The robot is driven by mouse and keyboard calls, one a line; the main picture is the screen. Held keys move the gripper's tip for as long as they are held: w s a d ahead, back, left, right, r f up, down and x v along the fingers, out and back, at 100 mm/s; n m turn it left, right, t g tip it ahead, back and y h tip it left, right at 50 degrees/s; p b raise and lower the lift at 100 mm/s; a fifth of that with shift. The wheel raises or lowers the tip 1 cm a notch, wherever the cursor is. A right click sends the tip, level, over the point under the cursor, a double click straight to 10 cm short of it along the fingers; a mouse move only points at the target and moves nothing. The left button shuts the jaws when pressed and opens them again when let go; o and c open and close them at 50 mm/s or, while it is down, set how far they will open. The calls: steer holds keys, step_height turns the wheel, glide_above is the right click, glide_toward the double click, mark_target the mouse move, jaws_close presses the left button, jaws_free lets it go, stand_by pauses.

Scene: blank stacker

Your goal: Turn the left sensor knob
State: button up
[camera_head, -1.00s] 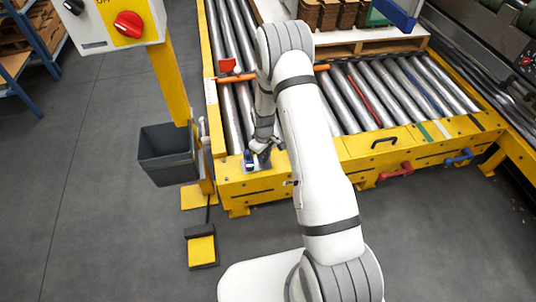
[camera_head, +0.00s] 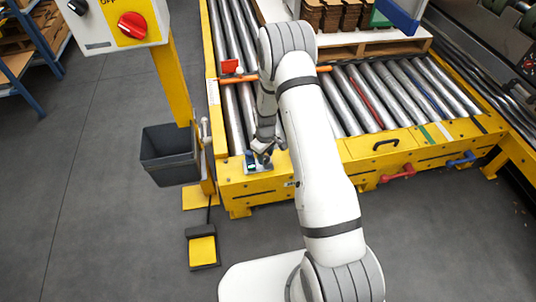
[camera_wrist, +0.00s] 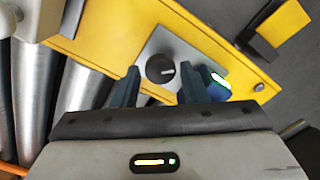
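The sensor knob (camera_wrist: 160,68) is a dark round knob with a pale pointer mark on a light grey plate (camera_wrist: 148,50). In the wrist view it lies between the two dark fingers of my gripper (camera_wrist: 159,75), with a gap on each side. My gripper is open; I cannot tell how far the fingertips are from the plate. A blue sensor (camera_wrist: 216,80) with a lit display sits beside the right finger, partly hidden by it. In the head view my gripper (camera_head: 263,157) is over the conveyor's front left corner, next to the sensor (camera_head: 251,162); the knob is hidden there.
The yellow conveyor frame (camera_head: 350,150) carries metal rollers and red and blue handles in front. A grey bin (camera_head: 168,157), a yellow post (camera_head: 172,85) with a switch box (camera_head: 100,30), and a foot pedal (camera_head: 202,248) stand left.

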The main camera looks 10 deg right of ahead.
mark_target(266, 157)
step_height(266, 157, up, 8)
steer(key=shift+f+p, duration=0.25)
steer(key=shift+p, duration=0.75)
